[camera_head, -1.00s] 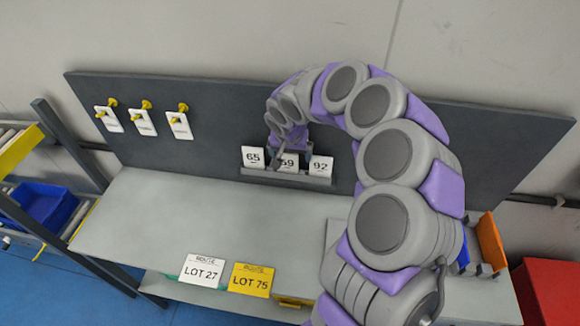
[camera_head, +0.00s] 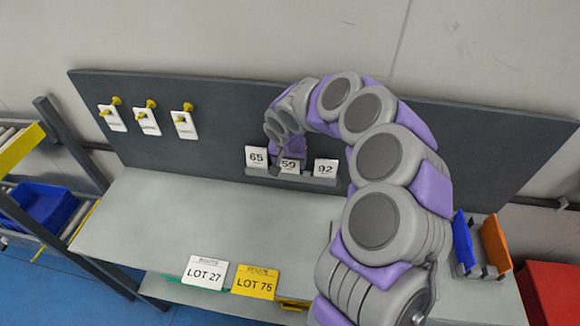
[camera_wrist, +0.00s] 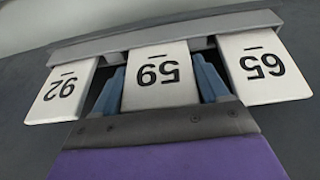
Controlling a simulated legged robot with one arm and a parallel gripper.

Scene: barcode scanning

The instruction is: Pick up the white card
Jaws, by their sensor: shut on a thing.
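Three white number cards stand in a grey rack (camera_head: 308,180) on the dark back panel: card 65 (camera_head: 257,157) at left, card 59 (camera_head: 291,165) in the middle, card 92 (camera_head: 326,168) at right. My gripper (camera_wrist: 158,85) is shut on card 59, with one blue-grey finger on each side of it in the wrist view. There the cards appear upside down, with card 92 (camera_wrist: 66,90) left and card 65 (camera_wrist: 262,66) right. The card's lower edge is at the rack, and I cannot tell whether it is clear of it. My arm partly hides card 59 in the head view.
Three white tags (camera_head: 148,120) hang on yellow pegs on the panel. A white LOT 27 sign (camera_head: 205,272) and a yellow LOT 75 sign (camera_head: 255,281) are at the front edge. The bench (camera_head: 180,218) is clear at left.

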